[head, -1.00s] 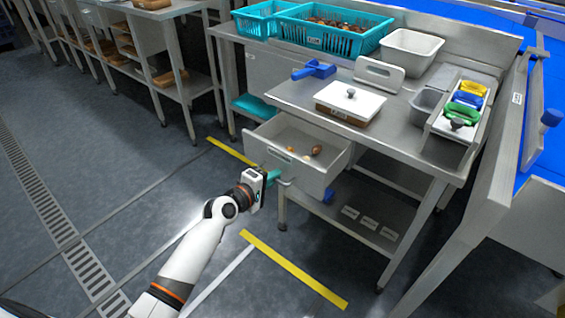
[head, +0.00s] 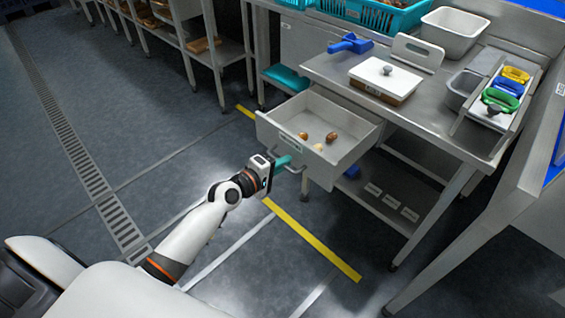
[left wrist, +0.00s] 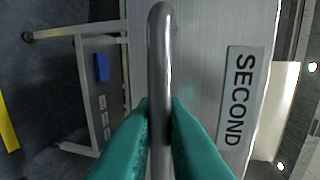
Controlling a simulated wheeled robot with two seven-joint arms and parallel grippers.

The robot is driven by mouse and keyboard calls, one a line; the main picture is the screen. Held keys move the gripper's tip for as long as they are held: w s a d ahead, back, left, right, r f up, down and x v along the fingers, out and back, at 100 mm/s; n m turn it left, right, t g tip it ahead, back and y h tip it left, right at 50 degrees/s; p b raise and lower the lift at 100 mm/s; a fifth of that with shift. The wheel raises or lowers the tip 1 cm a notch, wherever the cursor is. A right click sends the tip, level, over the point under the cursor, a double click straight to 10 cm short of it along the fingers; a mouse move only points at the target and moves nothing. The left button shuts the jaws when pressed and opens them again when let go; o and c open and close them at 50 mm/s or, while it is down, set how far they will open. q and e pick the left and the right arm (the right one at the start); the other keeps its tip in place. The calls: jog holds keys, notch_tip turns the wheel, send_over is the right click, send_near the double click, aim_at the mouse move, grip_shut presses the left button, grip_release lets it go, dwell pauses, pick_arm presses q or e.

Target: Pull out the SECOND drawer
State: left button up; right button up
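My left gripper (head: 291,162) is at the drawer front. In the left wrist view its teal fingers (left wrist: 160,122) lie on both sides of the handle and appear closed on it. My right gripper is not in view.
The steel table (head: 430,110) holds a white-lidded box (head: 386,78), a blue scoop (head: 350,44) and a rack of coloured-handled tools (head: 505,92). A lower shelf (head: 400,195) is below. The floor in front, with yellow tape (head: 315,242), is clear.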

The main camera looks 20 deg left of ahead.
pick_arm(q)
jog(key=o, duration=0.4)
jog(key=shift+c, duration=0.2)
jog(key=shift+s, duration=0.1)
